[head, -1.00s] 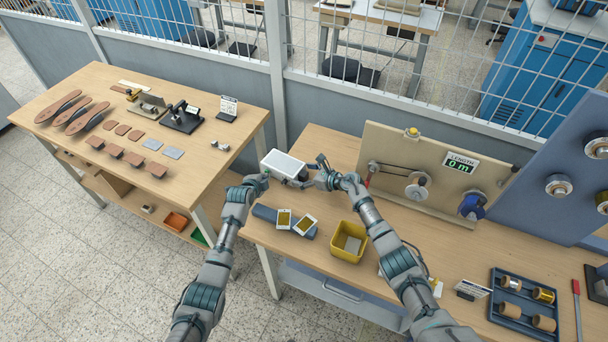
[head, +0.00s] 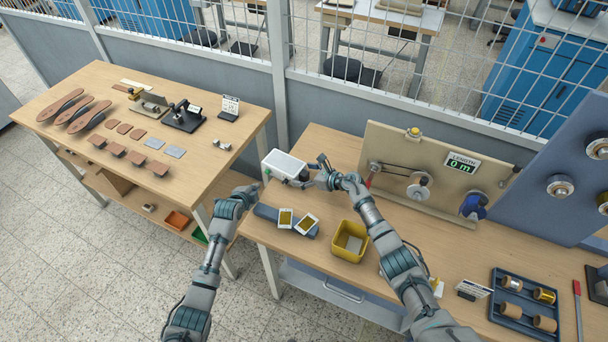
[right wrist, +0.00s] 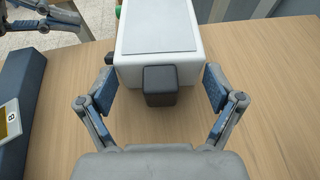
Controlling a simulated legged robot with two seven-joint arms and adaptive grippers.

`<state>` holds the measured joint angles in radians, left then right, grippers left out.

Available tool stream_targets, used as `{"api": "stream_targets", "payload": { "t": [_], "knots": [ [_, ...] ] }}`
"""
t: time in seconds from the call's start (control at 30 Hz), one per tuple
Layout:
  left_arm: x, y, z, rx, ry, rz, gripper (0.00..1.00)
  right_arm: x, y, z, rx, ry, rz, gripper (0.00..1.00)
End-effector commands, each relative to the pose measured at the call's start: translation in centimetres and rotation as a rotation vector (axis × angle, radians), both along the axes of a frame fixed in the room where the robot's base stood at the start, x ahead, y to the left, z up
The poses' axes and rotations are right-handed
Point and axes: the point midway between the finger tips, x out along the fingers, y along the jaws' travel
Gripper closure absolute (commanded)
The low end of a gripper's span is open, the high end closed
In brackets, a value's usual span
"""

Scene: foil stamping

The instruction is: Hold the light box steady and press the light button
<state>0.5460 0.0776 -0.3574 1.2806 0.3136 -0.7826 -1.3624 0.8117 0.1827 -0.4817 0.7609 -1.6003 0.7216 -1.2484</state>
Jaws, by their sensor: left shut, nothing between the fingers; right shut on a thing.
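The light box (head: 284,165), white with a grey top panel, stands on the right-hand table near its left end. It also shows in the right wrist view (right wrist: 158,58), with a black block (right wrist: 159,85) on its near face. My right gripper (right wrist: 159,92) is shut on the box, one finger at each side; the head view shows it at the box's right end (head: 314,180). My left gripper (head: 252,190) is shut and empty, apart from the box on its lower left. A small dark knob (right wrist: 111,58) sits on the box's left side; I cannot tell whether it is the button.
A blue-grey bar (head: 268,213) with two framed cards (head: 306,223) lies in front of the box. A yellow bin (head: 348,241) stands to its right. The length-meter panel (head: 430,165) stands behind. A gap separates this table from the left table (head: 185,185).

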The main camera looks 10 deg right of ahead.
Motion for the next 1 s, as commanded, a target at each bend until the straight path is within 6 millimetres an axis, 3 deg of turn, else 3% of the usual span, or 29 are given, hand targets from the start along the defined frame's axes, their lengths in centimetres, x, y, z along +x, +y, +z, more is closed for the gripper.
{"api": "stream_targets", "payload": {
  "t": [0.23, 0.27, 0.67, 1.0],
  "knots": [
    [0.0, 0.0, -0.1, -0.001, 0.001, 0.000, 1.00, -0.1, -0.1, -0.2, -0.002, 0.004, -0.001, 0.78],
    [0.0, 0.0, -0.1, -0.001, 0.001, 0.000, 1.00, -0.1, -0.1, -0.2, -0.002, 0.004, -0.001, 0.01],
    [0.0, 0.0, 0.0, 0.000, 0.000, 0.001, 1.00, -0.1, -0.3, 0.0, -0.002, -0.001, -0.001, 0.00],
    [0.0, 0.0, 0.0, 0.001, 0.000, 0.001, 1.00, -2.9, -3.8, 1.7, -0.006, -0.003, -0.002, 0.00]
  ]
}}
